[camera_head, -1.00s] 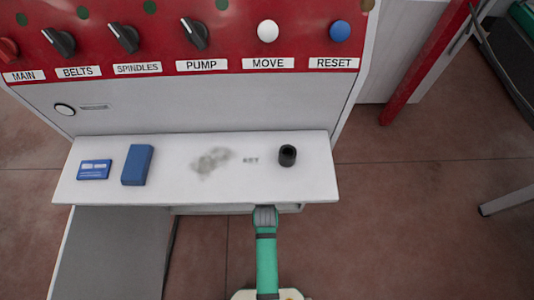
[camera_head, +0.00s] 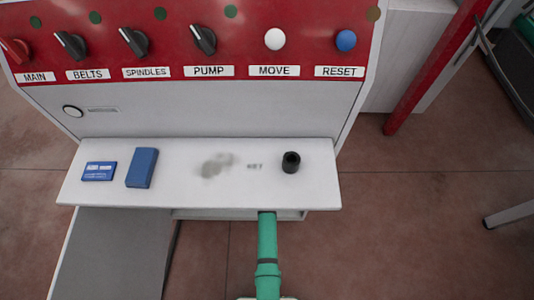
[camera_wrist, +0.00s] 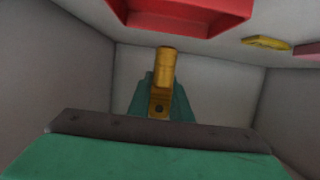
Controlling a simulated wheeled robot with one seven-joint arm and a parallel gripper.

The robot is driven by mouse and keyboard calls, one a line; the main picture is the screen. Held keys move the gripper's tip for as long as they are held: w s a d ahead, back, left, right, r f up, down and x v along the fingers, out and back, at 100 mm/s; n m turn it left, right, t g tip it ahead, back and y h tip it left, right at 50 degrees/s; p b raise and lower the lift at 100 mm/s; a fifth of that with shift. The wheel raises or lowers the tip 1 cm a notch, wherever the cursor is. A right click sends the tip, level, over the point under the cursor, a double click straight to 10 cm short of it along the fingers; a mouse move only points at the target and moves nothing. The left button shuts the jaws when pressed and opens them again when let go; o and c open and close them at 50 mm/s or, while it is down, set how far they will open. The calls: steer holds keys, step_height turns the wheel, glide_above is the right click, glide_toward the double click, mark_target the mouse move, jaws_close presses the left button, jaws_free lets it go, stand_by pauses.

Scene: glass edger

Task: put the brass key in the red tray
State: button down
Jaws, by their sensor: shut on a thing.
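In the wrist view a brass-coloured piece, which looks like the brass key (camera_wrist: 166,62), stands between my green fingers. The red tray (camera_wrist: 185,20) is ahead at the top of the wrist view, apart from the key and cut off by the picture's edge. In the head view my gripper is hidden under the white shelf; only my green arm shows, running in beneath the front edge.
Pale walls (camera_wrist: 70,60) close in on both sides of my gripper. A yellow item (camera_wrist: 267,43) lies right of the tray, by a pinkish one (camera_wrist: 308,49). On the shelf (camera_head: 225,194) are a blue card (camera_head: 99,171), a blue block (camera_head: 142,167) and a black cup-like piece (camera_head: 291,162).

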steer(key=shift+w+f, duration=0.95)
steer(key=shift+f, duration=0.15)
steer(key=shift+w+a+f, duration=0.1)
steer(key=shift+f, duration=1.55)
steer(key=c, duration=1.6)
jaws_free()
steer(key=shift+f, duration=0.15)
